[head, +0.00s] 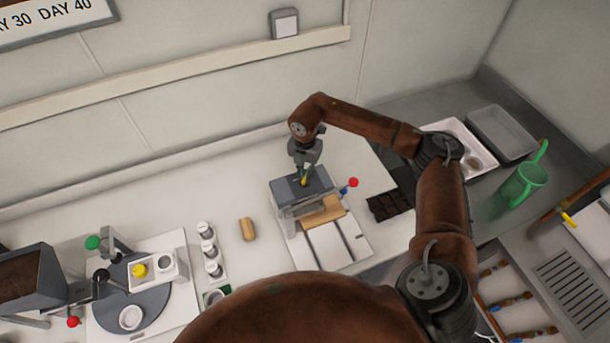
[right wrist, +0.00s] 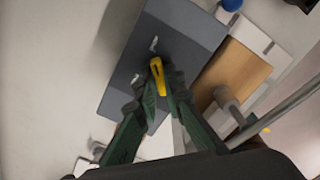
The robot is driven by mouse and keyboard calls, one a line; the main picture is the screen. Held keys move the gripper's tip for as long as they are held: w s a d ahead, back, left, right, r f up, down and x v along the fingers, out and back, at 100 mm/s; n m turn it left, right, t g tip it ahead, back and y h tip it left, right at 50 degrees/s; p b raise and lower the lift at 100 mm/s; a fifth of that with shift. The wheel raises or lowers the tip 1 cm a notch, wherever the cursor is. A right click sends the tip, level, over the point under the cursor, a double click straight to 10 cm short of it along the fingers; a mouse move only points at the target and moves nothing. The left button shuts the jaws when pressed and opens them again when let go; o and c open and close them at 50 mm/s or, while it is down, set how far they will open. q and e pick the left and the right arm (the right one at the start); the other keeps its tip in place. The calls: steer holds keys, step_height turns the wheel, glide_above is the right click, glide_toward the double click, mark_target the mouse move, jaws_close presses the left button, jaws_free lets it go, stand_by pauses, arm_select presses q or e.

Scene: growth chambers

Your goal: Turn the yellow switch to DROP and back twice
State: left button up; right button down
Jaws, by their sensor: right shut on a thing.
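The yellow switch (right wrist: 157,70) sits on the dark grey top of a box-shaped device (head: 318,186). My right gripper (head: 303,176) reaches down onto it from above and is shut on it. In the right wrist view the two green fingers of my right gripper (right wrist: 160,88) lie on either side of the yellow lever. Small white marks show on the grey panel (right wrist: 180,40) beside the switch, too small to read. In the head view the gripper hides most of the switch. My left gripper is not in view.
A wooden block (head: 322,213) sits at the device's front, with red (head: 353,183) and blue knobs at its right. A dark segmented tray (head: 388,205) lies further right. Several white-capped bottles (head: 207,247) and a cork-coloured cylinder (head: 248,229) stand left. A green can (head: 522,185) stands far right.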

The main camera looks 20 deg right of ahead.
steer(key=shift+w+r, duration=0.1)
steer(key=shift+w, duration=0.05)
steer(key=c, duration=2)
jaws_free()
steer(key=shift+c, duration=0.2)
step_height(320, 180, up, 12)
steer(key=shift+a, duration=0.1)
